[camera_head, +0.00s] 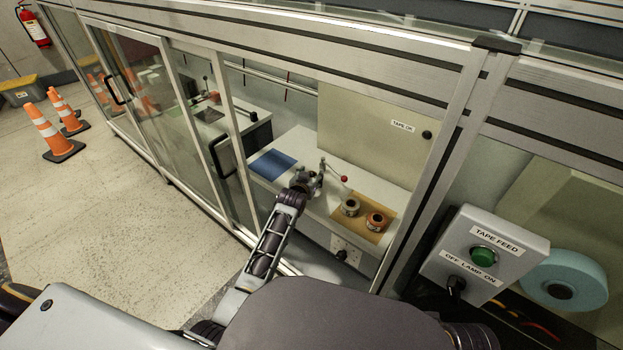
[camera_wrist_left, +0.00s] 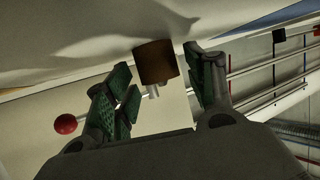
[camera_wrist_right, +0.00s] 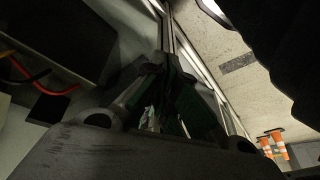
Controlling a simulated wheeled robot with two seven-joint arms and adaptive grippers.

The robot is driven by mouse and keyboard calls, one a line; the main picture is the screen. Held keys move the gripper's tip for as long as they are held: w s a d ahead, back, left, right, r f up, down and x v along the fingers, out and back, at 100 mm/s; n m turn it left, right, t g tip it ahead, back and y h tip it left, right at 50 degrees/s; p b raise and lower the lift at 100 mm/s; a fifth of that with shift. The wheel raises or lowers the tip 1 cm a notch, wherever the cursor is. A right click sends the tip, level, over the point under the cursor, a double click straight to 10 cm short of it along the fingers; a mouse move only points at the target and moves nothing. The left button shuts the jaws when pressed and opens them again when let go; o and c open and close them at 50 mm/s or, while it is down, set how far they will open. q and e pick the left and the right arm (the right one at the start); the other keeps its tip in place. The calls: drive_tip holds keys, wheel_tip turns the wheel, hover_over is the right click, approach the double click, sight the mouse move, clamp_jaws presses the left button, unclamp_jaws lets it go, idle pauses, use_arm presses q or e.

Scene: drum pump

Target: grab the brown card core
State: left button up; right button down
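The brown card core (camera_wrist_left: 157,62) is a short brown cylinder in the left wrist view, with a small silver stub at its lower end. It lies between the spread green-padded fingers of my left gripper (camera_wrist_left: 165,85), with a gap on both sides. In the head view my left gripper (camera_head: 306,182) reaches through the enclosure opening, over the white bench near a red-knobbed lever (camera_head: 335,174). The core cannot be made out there. My right gripper (camera_wrist_right: 166,88) shows dark in its wrist view, its green pads close together, with nothing clearly held.
A tan mat (camera_head: 372,238) on the bench carries a silver-rimmed roll (camera_head: 350,207) and an orange roll (camera_head: 376,221). A blue mat (camera_head: 271,164) lies left. The frame post (camera_head: 440,160) and TAPE FEED box (camera_head: 483,255) stand right of the opening.

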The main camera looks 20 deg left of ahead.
use_arm(q)
drive_tip(key=c, duration=0.5)
use_arm(e)
drive_tip(key=shift+w+a+r, duration=0.1)
drive_tip(key=shift+w+r, duration=0.1)
drive_tip(key=shift+w, duration=0.15)
use_arm(q)
drive_tip(key=shift+c, duration=0.2)
drive_tip(key=shift+r, duration=0.15)
use_arm(e)
drive_tip(key=shift+s, duration=0.15)
